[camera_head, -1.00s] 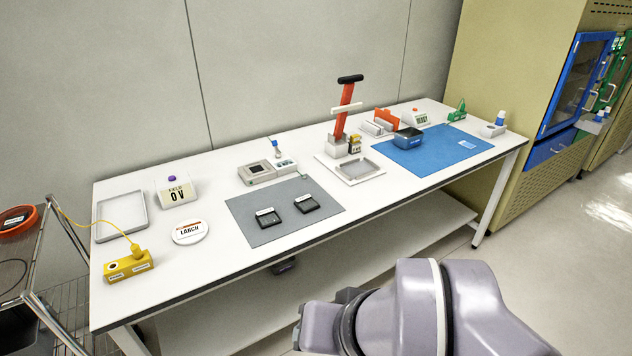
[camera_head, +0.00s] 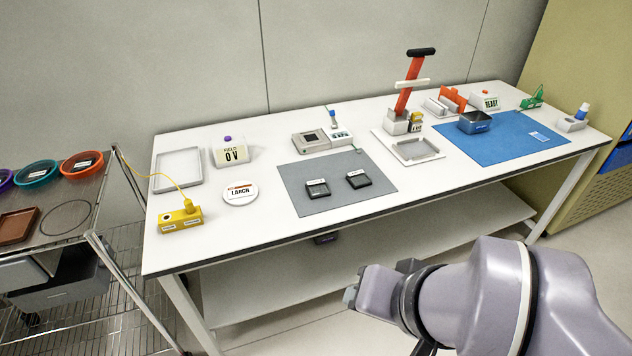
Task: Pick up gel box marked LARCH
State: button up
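Two small dark gel boxes lie on the grey mat (camera_head: 335,203) on the white table. The left gel box (camera_head: 317,189) and the right gel box (camera_head: 358,180) each carry a small pale label, too small to read. A round white sign (camera_head: 240,193) reading LARCH lies left of the mat. My arm shows at the lower right, in front of the table and apart from the boxes.
A yellow block (camera_head: 181,218) with a cable, a pale tray (camera_head: 178,170) and a FIELD 0 V display (camera_head: 231,152) stand at the table's left. A press with an orange lever (camera_head: 404,98) and a blue mat (camera_head: 505,140) are right. A cart (camera_head: 70,225) with round dishes stands left.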

aim_at(357, 179)
jog(key=i+l+u, duration=0.15)
jog(key=i, duration=0.25)
jog(key=i+l+u, duration=0.15)
jog(key=i, duration=0.2)
jog(key=i+l+u, duration=0.15)
jog(key=i, duration=0.25)
